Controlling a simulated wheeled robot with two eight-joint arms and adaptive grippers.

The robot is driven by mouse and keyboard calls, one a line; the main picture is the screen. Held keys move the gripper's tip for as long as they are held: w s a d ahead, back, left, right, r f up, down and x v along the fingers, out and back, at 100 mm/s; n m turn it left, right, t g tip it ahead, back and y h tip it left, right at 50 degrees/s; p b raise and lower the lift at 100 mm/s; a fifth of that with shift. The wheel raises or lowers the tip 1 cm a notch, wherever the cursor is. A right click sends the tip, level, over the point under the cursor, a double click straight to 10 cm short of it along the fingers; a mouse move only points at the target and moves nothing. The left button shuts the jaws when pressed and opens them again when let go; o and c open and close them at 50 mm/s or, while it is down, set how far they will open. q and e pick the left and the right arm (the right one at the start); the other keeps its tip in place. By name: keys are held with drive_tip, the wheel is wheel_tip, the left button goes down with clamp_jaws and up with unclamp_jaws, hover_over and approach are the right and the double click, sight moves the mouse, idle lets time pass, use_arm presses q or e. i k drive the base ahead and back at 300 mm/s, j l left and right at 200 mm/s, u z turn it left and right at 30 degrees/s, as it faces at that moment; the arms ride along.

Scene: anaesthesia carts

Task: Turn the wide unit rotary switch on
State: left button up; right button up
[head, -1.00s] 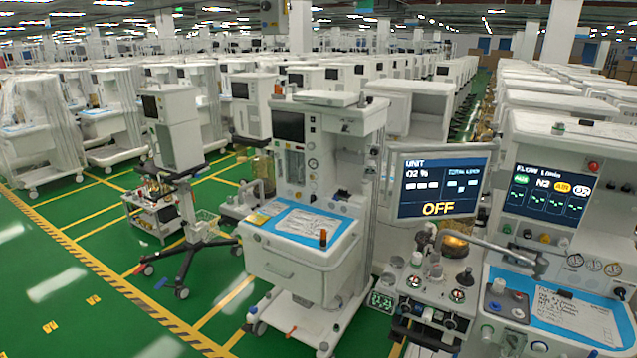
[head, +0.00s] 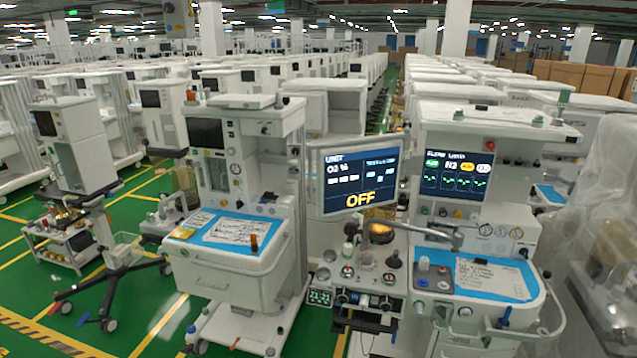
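The wide unit (head: 500,128) is a white anaesthesia cart at the right, with a dark flow screen (head: 457,172) showing coloured round labels. A tilted monitor (head: 335,194) at its left side reads "UNIT", "O2 %" and a large yellow "OFF". Below the monitor is a module with several small round dials and knobs (head: 389,278). I cannot tell which of these is the rotary switch. Neither of my grippers is in view.
A narrower white cart (head: 228,270) with a drawer stands left of the monitor. A stand on casters (head: 110,268) is farther left. A plastic-wrapped unit (head: 606,180) closes in at the right edge. Green floor (head: 145,310) with yellow lines is free at lower left.

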sight(524, 252)
drive_tip(key=z, duration=1.35)
drive_tip(key=i+l, duration=0.1)
drive_tip(key=i, duration=1.3)
drive_tip(key=i+l+u, duration=0.1)
drive_tip(key=i, duration=0.55)
